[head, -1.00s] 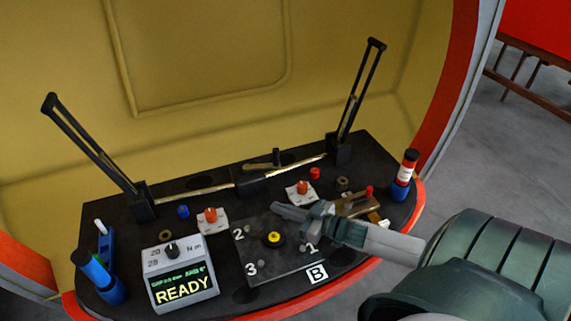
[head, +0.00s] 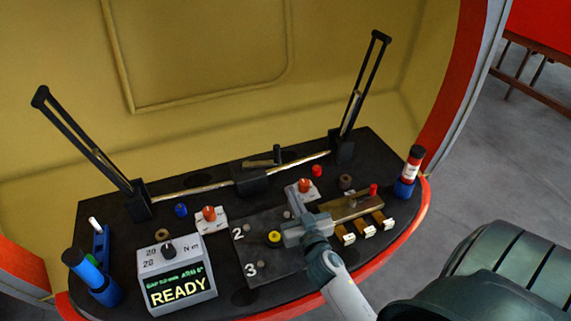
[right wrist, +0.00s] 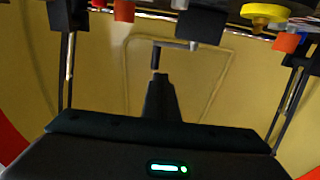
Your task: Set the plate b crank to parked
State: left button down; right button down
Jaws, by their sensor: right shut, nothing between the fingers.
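A dark plate (head: 285,268) lies at the front of the console, with numbers 2 and 3 and a yellow knob (head: 274,238) in its middle. My right gripper (head: 290,234) is shut and empty over the plate's right part, close to the knob, hiding the number 1 and the B label. A crank arm with a black handle (right wrist: 155,58) also shows upside down in the right wrist view, beyond my shut fingers (right wrist: 159,78). I cannot tell which part is plate b's crank. My left gripper is out of view.
A READY display box (head: 178,275) stands left of the plate. Orange-knobbed switches (head: 209,214) stand behind it. A brass block (head: 350,207) with terminals lies to the right. Two tall black wiper arms (head: 365,90) rise at the back. Blue holders stand at both ends.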

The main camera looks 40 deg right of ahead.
aim_at(278, 156)
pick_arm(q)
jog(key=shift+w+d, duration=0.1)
pick_arm(e)
jog(key=shift+s+d+r+h, duration=0.1)
jog(key=shift+s+d+h, duration=0.1)
jog(key=shift+d+h, duration=0.1)
